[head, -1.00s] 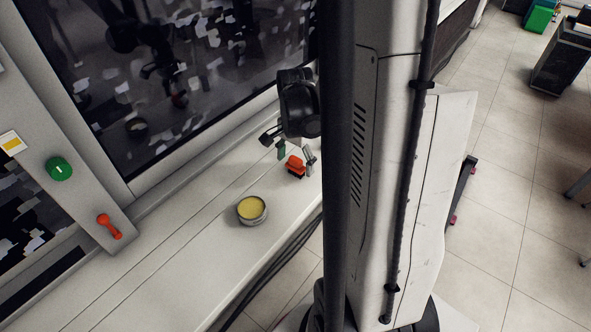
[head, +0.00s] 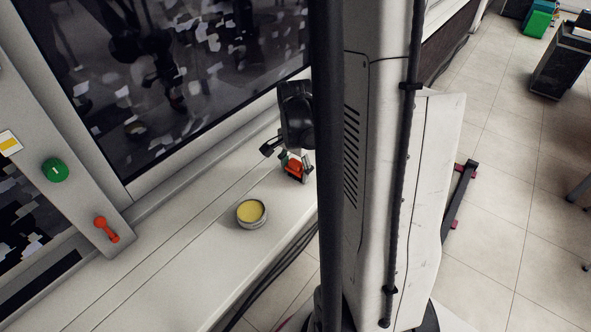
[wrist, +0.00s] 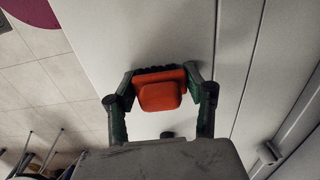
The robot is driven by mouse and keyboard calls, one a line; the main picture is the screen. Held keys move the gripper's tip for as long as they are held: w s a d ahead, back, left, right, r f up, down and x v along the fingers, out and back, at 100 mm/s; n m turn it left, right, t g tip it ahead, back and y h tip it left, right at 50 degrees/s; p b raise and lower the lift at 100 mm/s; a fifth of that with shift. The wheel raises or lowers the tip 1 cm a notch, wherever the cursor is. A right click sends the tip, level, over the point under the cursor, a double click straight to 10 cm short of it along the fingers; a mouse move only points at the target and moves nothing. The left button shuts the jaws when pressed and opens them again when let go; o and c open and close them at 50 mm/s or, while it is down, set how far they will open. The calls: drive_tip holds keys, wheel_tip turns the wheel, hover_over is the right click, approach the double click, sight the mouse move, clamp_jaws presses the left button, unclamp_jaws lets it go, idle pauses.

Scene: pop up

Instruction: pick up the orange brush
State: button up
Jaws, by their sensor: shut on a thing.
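The orange brush (head: 294,169) is on or just over the pale ledge, beside the dark column of my body in the head view. In the wrist view the brush (wrist: 160,92) has an orange block-shaped body with a dark edge along its far side. My gripper (head: 296,163) is around it, and in the wrist view the two dark and green fingers (wrist: 158,84) close on its left and right sides. I cannot tell whether the brush touches the ledge.
A round tin with a yellow top (head: 251,212) stands on the ledge (head: 180,262), left of and nearer than the brush. A machine panel at left has a green knob (head: 54,170) and a red lever (head: 106,229). A dark window lies behind the ledge. The ledge's front edge drops to tiled floor.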

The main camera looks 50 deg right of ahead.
sight(295, 161)
drive_tip(key=shift+r, duration=0.1)
wheel_tip(295, 161, up, 4)
drive_tip(key=shift+r+p, duration=0.2)
drive_tip(key=shift+p, duration=0.9)
drive_tip(key=s+a+r+p, duration=0.2)
drive_tip(key=a+r, duration=0.4)
drive_tip(key=a, duration=0.5)
drive_tip(key=shift+a+r+p, duration=0.2)
drive_tip(key=shift+a+p, duration=0.1)
drive_tip(key=shift+p, duration=0.35)
drive_tip(key=o, duration=0.6)
drive_tip(key=shift+c, duration=0.2)
drive_tip(key=c, duration=0.4)
